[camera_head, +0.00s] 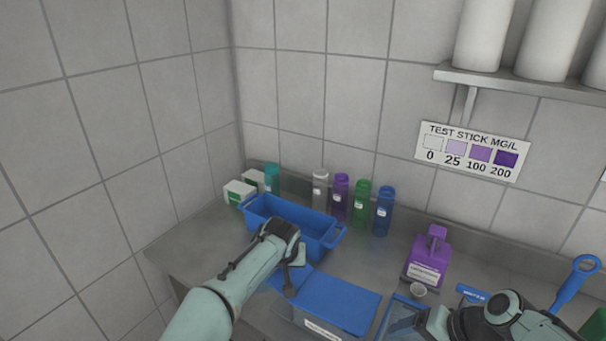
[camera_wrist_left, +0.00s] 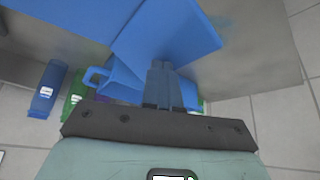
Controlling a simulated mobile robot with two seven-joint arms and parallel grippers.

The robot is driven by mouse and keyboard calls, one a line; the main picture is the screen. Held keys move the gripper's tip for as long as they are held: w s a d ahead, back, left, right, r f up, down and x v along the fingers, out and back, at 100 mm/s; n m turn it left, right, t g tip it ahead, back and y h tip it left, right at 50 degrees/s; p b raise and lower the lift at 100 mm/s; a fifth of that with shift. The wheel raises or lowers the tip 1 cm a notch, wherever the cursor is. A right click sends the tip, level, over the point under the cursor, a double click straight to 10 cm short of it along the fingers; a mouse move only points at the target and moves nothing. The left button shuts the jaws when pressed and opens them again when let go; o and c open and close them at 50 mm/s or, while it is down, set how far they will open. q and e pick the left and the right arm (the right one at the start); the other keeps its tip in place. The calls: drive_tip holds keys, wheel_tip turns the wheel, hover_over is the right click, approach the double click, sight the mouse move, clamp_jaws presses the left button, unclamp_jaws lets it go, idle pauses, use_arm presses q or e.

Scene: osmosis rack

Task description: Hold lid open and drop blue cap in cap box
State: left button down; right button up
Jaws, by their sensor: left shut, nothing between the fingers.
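A box with a flat blue lid (camera_head: 345,302) and a white front label (camera_head: 322,330) stands at the front of the counter. A second blue panel (camera_head: 303,278) shows at its left end, beside my left gripper (camera_head: 291,287). In the left wrist view the left gripper's fingers (camera_wrist_left: 163,82) are shut and empty, by a tilted blue panel (camera_wrist_left: 170,32); contact is unclear. My right gripper (camera_head: 436,320) is low at right, over a blue-edged tray (camera_head: 396,321); its fingertips are unclear. I cannot make out the blue cap.
A blue bin (camera_head: 290,219) stands behind my left arm. Several bottles, including a green one (camera_head: 360,203) and a blue one (camera_head: 382,211), line the wall. Bare counter (camera_head: 365,263) lies between.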

use_arm(q)
drive_tip(key=shift+w+a+r, duration=0.1)
drive_tip(key=shift+a+r, duration=0.05)
drive_tip(key=shift+r, duration=1.3)
drive_tip(key=shift+w+a+r, duration=0.1)
drive_tip(key=shift+r, duration=1.35)
drive_tip(key=shift+s, duration=0.1)
